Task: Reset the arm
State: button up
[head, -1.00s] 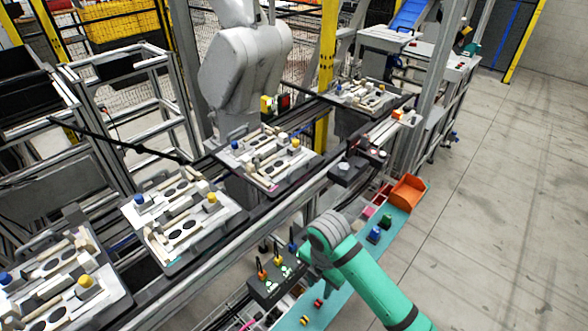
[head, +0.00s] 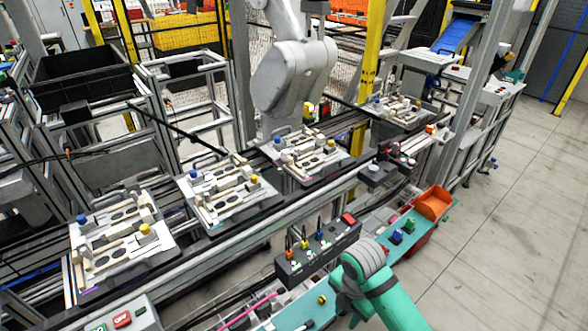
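My arm shows in the head view as a teal link (head: 395,308) that rises from the bottom edge to a grey rounded joint (head: 362,262). The arm bends down at this joint, above the teal shelf beside the conveyor. I cannot make out my gripper or its fingers; the arm and the picture's lower edge hide what lies beyond the joint. I see nothing held.
A dark control box (head: 318,250) with coloured switches stands just left of my arm. Pallet fixtures (head: 220,195) line the conveyor behind it. Blue and green parts and an orange bin (head: 434,203) are on the teal shelf. Open floor (head: 500,260) lies to the right.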

jog(key=w+a+r+m+t+y, duration=0.3)
jog(key=a+m+t, duration=0.1)
jog(key=a, duration=0.7)
jog(key=w+a+r+m+t+y, duration=0.3)
jog(key=a+m+t, duration=0.15)
jog(key=a, duration=0.55)
jog(key=w+a+r+m+t+y, duration=0.25)
jog(key=w+a+m+t, duration=0.2)
jog(key=a, duration=0.65)
jog(key=s+d+f+m+t+h, duration=0.1)
jog(key=s+d+f+m+h, duration=0.25)
jog(key=s, duration=0.35)
jog(key=s+d+f+m+h, duration=0.2)
jog(key=s+m, duration=0.3)
jog(key=s, duration=0.2)
jog(key=s+d+f+m+t+h, duration=0.1)
jog(key=s+d+f+m+h, duration=0.15)
jog(key=s+m, duration=0.35)
jog(key=s+d+r+n, duration=0.1)
jog(key=s+d, duration=0.4)
jog(key=s, duration=0.4)
jog(key=s+d+r+n, duration=0.1)
jog(key=s+d, duration=0.4)
jog(key=s, duration=0.4)
jog(key=shift+s+r, duration=0.2)
